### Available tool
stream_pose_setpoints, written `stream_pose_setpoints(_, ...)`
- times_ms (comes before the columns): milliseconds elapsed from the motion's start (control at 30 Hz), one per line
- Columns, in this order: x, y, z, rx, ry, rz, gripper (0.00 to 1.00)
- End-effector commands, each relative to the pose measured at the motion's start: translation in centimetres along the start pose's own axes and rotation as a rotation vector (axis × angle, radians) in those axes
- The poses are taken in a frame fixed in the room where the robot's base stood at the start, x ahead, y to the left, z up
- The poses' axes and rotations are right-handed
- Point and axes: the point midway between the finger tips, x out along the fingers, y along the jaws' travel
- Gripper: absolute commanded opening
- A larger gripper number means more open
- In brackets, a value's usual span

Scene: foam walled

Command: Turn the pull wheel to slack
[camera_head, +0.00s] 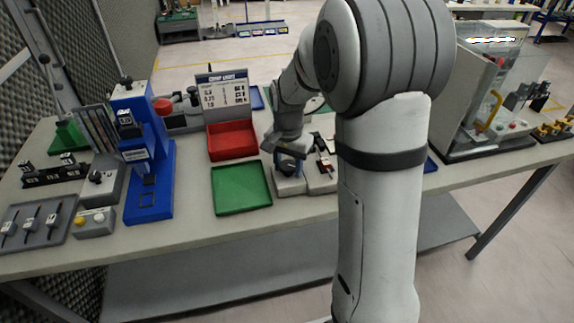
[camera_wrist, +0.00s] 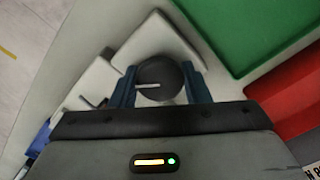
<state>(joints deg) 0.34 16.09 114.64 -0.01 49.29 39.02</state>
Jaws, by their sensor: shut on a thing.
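The pull wheel (camera_wrist: 160,80) is a dark round knob with a white pointer line, seen in the wrist view on a pale block (camera_wrist: 150,42). My gripper (camera_wrist: 160,92) is shut on the wheel, with one blue finger on each side of it. The white line points to the left in the wrist view. In the head view my gripper (camera_head: 290,165) is low over the pale fixture (camera_head: 290,186), and the wheel is hidden there by the gripper. Any slack marking is not readable.
A green tray (camera_head: 241,188) and a red bin (camera_head: 232,140) stand left of the fixture. A blue press-like stand (camera_head: 149,170) is farther left. A clear-walled enclosure (camera_head: 490,90) stands at the right. The table's front edge is close to the fixture.

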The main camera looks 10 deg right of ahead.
Motion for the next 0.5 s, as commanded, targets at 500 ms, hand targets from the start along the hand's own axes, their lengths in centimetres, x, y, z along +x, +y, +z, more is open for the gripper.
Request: stream_pose_setpoints(500, -0.05, -0.04, -0.03, -0.491, 0.001, -0.001, 0.2)
